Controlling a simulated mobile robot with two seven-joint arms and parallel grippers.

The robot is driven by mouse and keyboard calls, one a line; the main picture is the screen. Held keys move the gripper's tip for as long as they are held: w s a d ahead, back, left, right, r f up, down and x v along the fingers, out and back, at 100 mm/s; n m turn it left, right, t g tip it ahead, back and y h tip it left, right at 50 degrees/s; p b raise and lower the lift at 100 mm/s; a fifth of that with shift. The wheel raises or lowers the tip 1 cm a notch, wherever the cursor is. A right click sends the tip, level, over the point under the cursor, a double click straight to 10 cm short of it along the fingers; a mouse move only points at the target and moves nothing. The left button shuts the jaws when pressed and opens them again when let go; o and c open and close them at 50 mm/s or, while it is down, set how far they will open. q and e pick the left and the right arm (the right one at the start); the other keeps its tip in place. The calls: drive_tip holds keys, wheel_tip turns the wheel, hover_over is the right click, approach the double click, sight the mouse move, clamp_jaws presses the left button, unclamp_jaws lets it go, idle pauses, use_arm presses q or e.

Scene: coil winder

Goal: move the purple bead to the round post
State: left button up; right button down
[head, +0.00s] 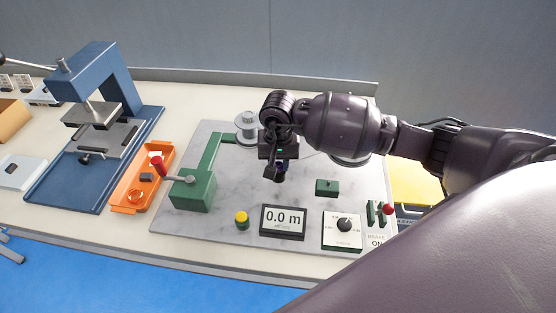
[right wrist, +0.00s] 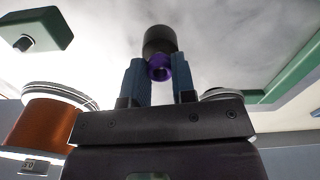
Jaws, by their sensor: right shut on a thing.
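My right gripper (head: 280,168) reaches over the grey marble plate from the right and points down. In the right wrist view its two blue fingers (right wrist: 158,84) are shut on the purple bead (right wrist: 159,68). The bead's hole is visible as a dark opening. A dark round post (right wrist: 159,40) shows right behind the bead. I cannot tell whether the bead is around the post or only beside it. In the head view the dark post (head: 280,177) shows just below the gripper, and the bead is mostly hidden there. My left gripper is not in view.
The marble plate (head: 205,226) also bears a green crank housing (head: 191,194), a yellow button (head: 241,218), a display (head: 283,221), a dial panel (head: 343,230) and a small green block (head: 326,187). A copper spool (right wrist: 48,125) shows at the wrist view's left. An orange tray (head: 127,204) lies left.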

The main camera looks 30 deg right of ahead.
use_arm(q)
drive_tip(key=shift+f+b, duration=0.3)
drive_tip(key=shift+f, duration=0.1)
use_arm(e)
drive_tip(key=shift+f, duration=0.5)
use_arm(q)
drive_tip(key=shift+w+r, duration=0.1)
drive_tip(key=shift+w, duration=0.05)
use_arm(e)
drive_tip(key=c, duration=0.9)
unclamp_jaws()
drive_tip(key=shift+o, duration=0.2)
wheel_tip(320, 180, up, 3)
drive_tip(key=shift+w+f, duration=0.1)
drive_tip(key=shift+f, duration=0.1)
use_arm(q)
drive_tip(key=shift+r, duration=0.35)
use_arm(e)
wheel_tip(320, 180, up, 8)
drive_tip(key=shift+r, duration=0.15)
